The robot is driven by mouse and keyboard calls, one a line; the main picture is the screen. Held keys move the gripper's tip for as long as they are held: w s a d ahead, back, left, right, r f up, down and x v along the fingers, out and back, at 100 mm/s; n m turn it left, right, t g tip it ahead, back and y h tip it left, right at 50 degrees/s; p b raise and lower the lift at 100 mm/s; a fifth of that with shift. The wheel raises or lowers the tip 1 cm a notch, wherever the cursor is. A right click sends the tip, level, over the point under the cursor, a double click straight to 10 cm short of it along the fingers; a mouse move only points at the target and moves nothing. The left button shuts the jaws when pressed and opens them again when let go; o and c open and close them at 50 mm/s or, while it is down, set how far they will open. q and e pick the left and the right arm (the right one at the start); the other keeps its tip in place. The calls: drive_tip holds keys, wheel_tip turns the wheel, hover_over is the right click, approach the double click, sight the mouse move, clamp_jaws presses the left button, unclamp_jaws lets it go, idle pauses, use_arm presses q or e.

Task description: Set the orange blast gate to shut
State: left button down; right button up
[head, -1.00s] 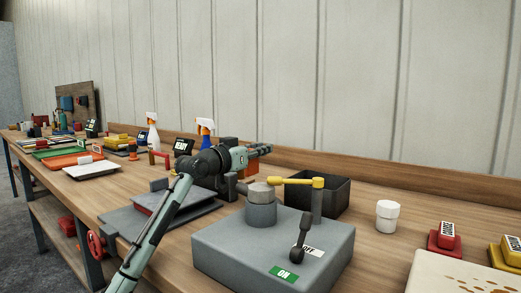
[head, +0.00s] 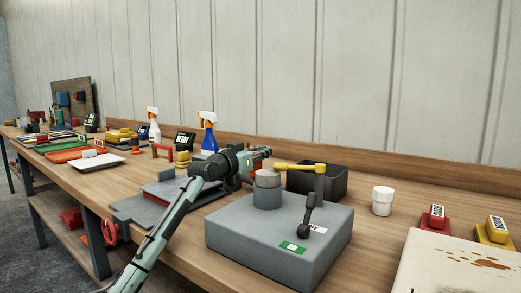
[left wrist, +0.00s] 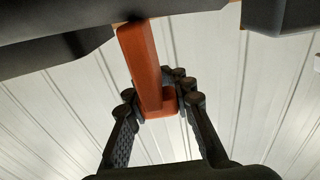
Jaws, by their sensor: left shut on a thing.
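In the left wrist view, an orange handle bar (left wrist: 143,62) of the blast gate runs down from a dark body at the top edge. My left gripper (left wrist: 160,92) has its dark fingers closed on both sides of the bar's lower end. In the head view, my left gripper (head: 256,158) is behind the grey round post of a grey machine, and a little orange (head: 265,150) shows at its tip. The arm and post hide most of the gate there, so its slide position cannot be told. My right gripper is in neither view.
Spray bottles (head: 208,135) stand behind my arm.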

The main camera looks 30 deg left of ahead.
use_arm(q)
drive_tip(key=c, duration=1.6)
unclamp_jaws()
drive_tip(key=shift+f, duration=0.45)
drive_tip(key=o, duration=0.4)
drive_tip(key=shift+r, duration=0.1)
drive_tip(key=s, duration=0.8)
drive_tip(key=s+a, duration=0.1)
drive_tip(key=s, duration=0.3)
